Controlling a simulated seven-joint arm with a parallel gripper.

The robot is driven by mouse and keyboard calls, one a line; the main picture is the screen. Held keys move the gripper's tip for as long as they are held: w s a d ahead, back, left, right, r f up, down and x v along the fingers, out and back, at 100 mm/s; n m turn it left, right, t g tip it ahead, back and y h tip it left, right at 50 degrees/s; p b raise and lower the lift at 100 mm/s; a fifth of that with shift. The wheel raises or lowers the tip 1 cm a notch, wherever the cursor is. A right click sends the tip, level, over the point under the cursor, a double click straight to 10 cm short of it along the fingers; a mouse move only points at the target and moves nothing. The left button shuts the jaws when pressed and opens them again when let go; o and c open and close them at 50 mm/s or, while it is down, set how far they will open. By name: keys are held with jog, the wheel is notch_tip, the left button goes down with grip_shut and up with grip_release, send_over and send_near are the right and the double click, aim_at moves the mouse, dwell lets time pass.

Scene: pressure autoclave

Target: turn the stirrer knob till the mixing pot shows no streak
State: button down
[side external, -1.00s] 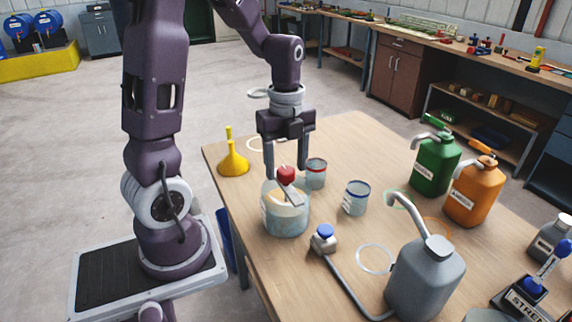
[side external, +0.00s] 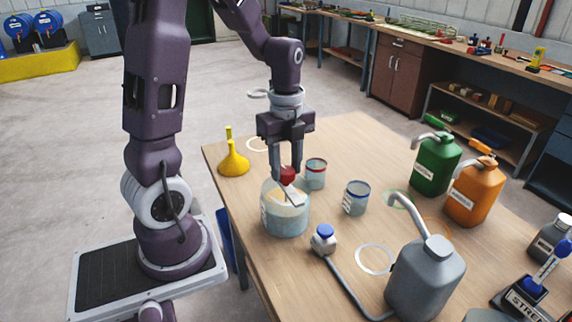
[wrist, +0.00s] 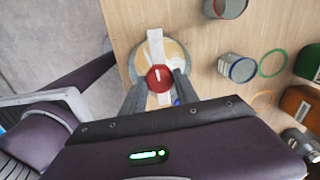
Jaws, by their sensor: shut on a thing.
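The mixing pot (side external: 285,216) is a clear round vessel with grey-blue contents below and a pale yellowish area near the top. In the wrist view, yellowish and grey patches show inside the pot (wrist: 175,52). A red stirrer knob (side external: 288,174) sits on a pale bar across the pot's top. The knob (wrist: 160,78) carries a white mark in the wrist view. My gripper (side external: 286,170) points down over the pot, its two fingers shut on the red knob from either side. The fingers and knob hide part of the pot's contents.
Two small cups, red-rimmed (side external: 316,174) and blue-rimmed (side external: 356,198), stand right of the pot. A yellow funnel (side external: 233,160) is at the left. A grey jug (side external: 425,278), green jug (side external: 436,163) and orange jug (side external: 475,190) stand farther right. A blue-topped valve (side external: 323,239) is in front.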

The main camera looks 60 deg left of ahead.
jog(key=n, duration=1)
jog(key=shift+n, duration=0.3)
jog(key=n, duration=0.3)
jog(key=shift+n, duration=0.3)
jog(key=n, duration=0.6)
jog(key=shift+w, duration=0.1)
jog(key=n, duration=0.7)
jog(key=shift+n, duration=0.3)
jog(key=n, duration=0.5)
jog(key=shift+n, duration=0.3)
jog(key=n, duration=1)
jog(key=shift+n, duration=0.4)
jog(key=n, duration=0.5)
jog(key=shift+n, duration=0.4)
jog(key=c, duration=0.9)
grip_release()
